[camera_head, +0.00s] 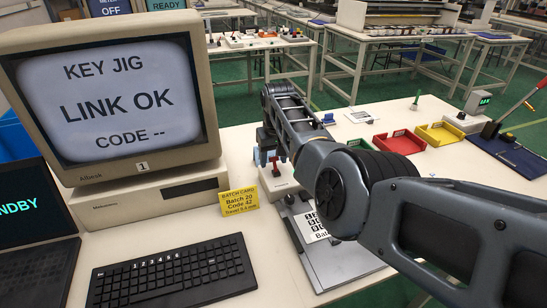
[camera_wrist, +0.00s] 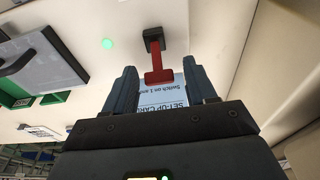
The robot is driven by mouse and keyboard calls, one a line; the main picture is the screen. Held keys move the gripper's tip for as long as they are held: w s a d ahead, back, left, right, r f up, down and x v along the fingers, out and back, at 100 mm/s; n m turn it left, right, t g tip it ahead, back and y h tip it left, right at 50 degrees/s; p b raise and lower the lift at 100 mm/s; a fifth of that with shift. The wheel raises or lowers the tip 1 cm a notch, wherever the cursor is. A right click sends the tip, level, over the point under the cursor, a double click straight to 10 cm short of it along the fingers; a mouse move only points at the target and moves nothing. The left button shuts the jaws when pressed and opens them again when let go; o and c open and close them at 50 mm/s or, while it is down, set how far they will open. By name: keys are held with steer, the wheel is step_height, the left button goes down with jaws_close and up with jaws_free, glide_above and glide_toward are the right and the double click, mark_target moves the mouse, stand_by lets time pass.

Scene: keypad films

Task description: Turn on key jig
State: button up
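The key jig (camera_head: 284,184) is a pale box on the bench right of the monitor, partly hidden by my arm. Its red switch lever (camera_head: 276,168) shows below my gripper (camera_head: 264,157). In the wrist view the red lever (camera_wrist: 158,62) stands on a dark mount, with a lit green lamp (camera_wrist: 107,43) beside it. My gripper (camera_wrist: 161,82) is open there, its fingers either side of the lever's wide end, with gaps showing; I cannot tell their exact depth. The monitor (camera_head: 118,100) reads KEY JIG, LINK OK, CODE --.
A yellow batch card (camera_head: 239,198) stands by the monitor, behind a black keyboard (camera_head: 170,275). A grey plate (camera_head: 338,262) with a printed sheet lies before the jig. Red (camera_head: 400,143) and yellow (camera_head: 439,134) trays stand right. A set-up card (camera_wrist: 160,103) shows between my fingers.

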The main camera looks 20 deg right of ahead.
mark_target(275, 165)
steer(key=r, duration=0.2)
steer(key=s+r, duration=0.1)
steer(key=r, duration=0.2)
steer(key=r+p, duration=0.1)
steer(key=r, duration=0.1)
steer(key=shift+s+r, duration=0.15)
steer(key=shift+r, duration=0.15)
steer(key=shift+s, duration=0.1)
stand_by(0.4)
